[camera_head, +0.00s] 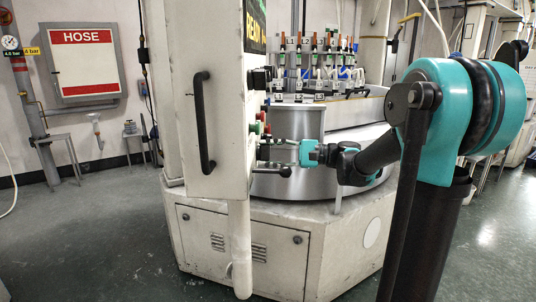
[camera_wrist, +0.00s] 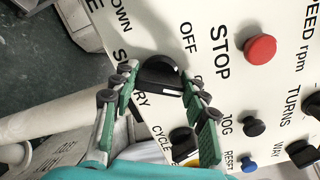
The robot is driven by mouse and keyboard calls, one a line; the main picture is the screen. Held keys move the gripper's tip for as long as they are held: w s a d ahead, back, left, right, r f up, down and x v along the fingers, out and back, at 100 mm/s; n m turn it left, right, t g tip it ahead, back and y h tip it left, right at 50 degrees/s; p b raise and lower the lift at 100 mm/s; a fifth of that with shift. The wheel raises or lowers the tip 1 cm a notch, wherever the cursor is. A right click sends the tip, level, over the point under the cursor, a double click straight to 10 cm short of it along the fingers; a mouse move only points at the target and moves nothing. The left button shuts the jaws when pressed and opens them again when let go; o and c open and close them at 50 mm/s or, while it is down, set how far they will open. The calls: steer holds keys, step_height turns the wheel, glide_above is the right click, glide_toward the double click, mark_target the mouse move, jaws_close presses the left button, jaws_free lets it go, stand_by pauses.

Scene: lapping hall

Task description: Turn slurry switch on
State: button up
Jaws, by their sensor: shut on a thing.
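The slurry switch (camera_wrist: 160,74) is a black rotary knob on the white control panel (camera_wrist: 225,85). The letters of SLURRY beside it are partly covered, and OFF is printed above and to its right. My gripper (camera_wrist: 157,75) has its two green-padded fingers on either side of the knob, shut on it. The knob's lower part shows between the fingers, with a pale line on it. In the head view my gripper (camera_head: 264,153) reaches the panel's right-hand face from the right; the knob cannot be made out there.
A red STOP button (camera_wrist: 260,48) and a black JOG knob (camera_wrist: 253,126) lie right of the fingers. A black CYCLE knob (camera_wrist: 183,141) and a blue RESET button (camera_wrist: 249,166) are below. A black handle (camera_head: 204,122) is on the cabinet. Open floor (camera_head: 105,235) lies left.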

steer(key=o, duration=1.2)
steer(key=d, duration=1.2)
steer(key=shift+s, duration=0.1)
